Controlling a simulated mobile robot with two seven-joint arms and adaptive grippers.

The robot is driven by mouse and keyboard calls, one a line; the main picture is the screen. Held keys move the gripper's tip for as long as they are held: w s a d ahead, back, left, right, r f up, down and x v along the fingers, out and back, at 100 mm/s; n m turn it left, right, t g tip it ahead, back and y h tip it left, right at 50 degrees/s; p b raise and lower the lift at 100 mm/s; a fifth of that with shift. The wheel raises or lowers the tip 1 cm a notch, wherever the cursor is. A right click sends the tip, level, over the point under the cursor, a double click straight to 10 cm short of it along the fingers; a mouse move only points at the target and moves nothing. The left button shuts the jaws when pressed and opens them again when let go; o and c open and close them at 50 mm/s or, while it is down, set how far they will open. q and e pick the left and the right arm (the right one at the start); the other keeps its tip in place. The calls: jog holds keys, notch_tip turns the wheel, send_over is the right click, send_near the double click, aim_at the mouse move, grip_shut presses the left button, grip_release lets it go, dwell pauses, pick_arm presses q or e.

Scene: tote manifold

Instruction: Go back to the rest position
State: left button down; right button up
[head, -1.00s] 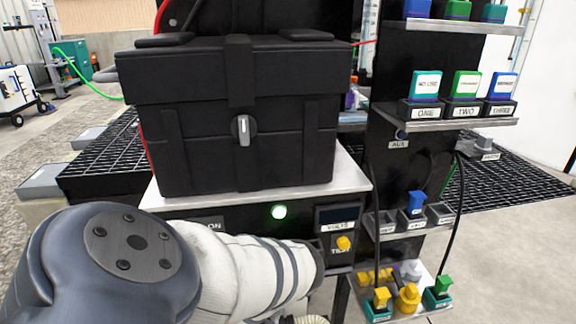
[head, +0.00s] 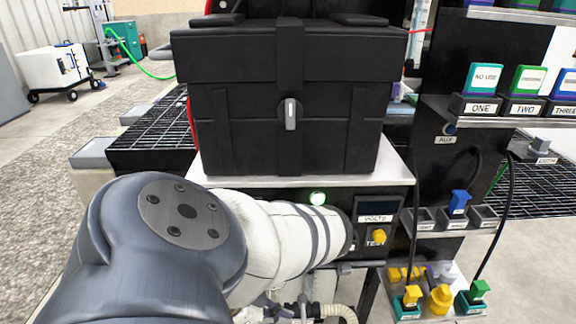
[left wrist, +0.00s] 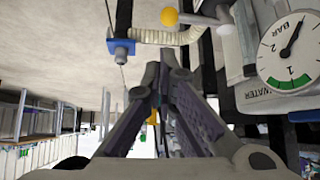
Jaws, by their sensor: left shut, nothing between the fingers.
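My left arm (head: 165,240) comes in from the lower left in the head view and reaches across the front of the black case's stand. In the left wrist view my left gripper (left wrist: 165,75) is shut, its two fingers meeting with nothing seen between them. I cannot make out the left fingers clearly in the head view. My right gripper is in neither view.
A black case (head: 290,120) sits on a metal-topped stand (head: 395,170) close beyond my arm. Shelves with labelled blocks (head: 485,78) stand at the right. The wrist view shows a pressure gauge (left wrist: 290,52) and a ribbed hose (left wrist: 165,37) near the fingers.

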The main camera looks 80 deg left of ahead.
pick_arm(q)
jog(key=s+d+r+g+p, duration=0.5)
jog(key=s+d+r, duration=0.1)
jog(key=d+r, duration=0.2)
jog(key=s+d+r+n+g+p, duration=0.1)
jog(key=s+d+r+g+p, duration=0.5)
jog(key=d, duration=0.5)
notch_tip(320, 180, up, 2)
jog(key=shift+r+y, duration=0.25)
jog(key=shift+y, duration=0.05)
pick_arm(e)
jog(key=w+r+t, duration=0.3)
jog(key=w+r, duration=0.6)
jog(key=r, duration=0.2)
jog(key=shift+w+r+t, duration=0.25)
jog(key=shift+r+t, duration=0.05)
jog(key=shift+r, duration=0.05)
